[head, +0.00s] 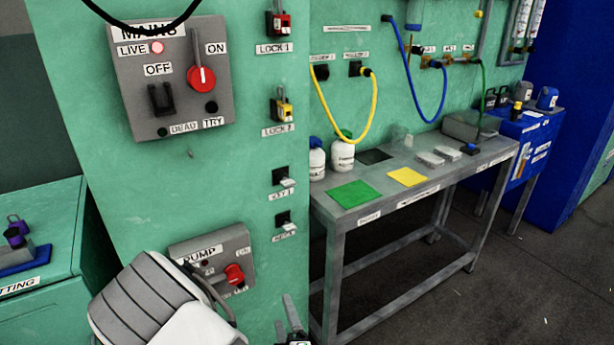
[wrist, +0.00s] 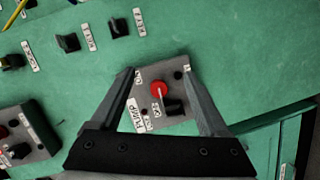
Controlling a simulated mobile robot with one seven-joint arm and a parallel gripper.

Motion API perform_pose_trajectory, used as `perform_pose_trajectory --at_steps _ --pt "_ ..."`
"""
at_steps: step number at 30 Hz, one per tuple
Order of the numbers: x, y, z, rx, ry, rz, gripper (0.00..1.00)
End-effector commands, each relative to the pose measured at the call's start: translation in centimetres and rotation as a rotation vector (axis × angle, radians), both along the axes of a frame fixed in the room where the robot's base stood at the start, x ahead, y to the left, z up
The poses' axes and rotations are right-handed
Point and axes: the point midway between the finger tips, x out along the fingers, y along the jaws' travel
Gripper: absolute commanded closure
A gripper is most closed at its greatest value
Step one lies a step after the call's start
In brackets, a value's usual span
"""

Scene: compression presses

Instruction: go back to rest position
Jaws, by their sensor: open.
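My gripper (head: 292,318) is at the bottom middle of the head view, only partly in the picture. In the wrist view, my gripper (wrist: 158,70) has its two fingers spread wide with nothing between them. The grey pump box (wrist: 150,78) with its red knob (wrist: 158,90) appears between the fingers, apart from them as far as I can tell. In the head view the pump box (head: 210,245) is on the green wall, partly hidden behind my arm; its red knob (head: 234,273) shows.
The mains box (head: 130,85) has a red knob and a lit lamp. Lock and key holders (head: 283,180) line the wall to its right. A grey workbench (head: 400,205) with bottles and coloured mats stands right, below hanging hoses. Grey floor (head: 520,290) is clear at lower right.

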Motion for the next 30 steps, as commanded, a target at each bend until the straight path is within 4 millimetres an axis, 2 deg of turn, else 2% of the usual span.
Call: perform_pose_trajectory --at_steps 1,6,11,15,23,30 --pt "0.9 -0.5 0.5 0.061 0.049 -0.055 0.21" --pt "2.7 -2.0 1.2 0.239 0.23 -0.209 0.21" --pt "3.6 -3.1 2.6 0.399 0.385 -0.323 0.21" --pt "3.9 -3.9 4.5 0.53 0.507 -0.4 0.21" --pt "3.1 -5.8 9.6 0.727 0.697 -0.503 0.21" --pt "0.6 -8.6 15.0 0.849 0.827 -0.582 0.21"
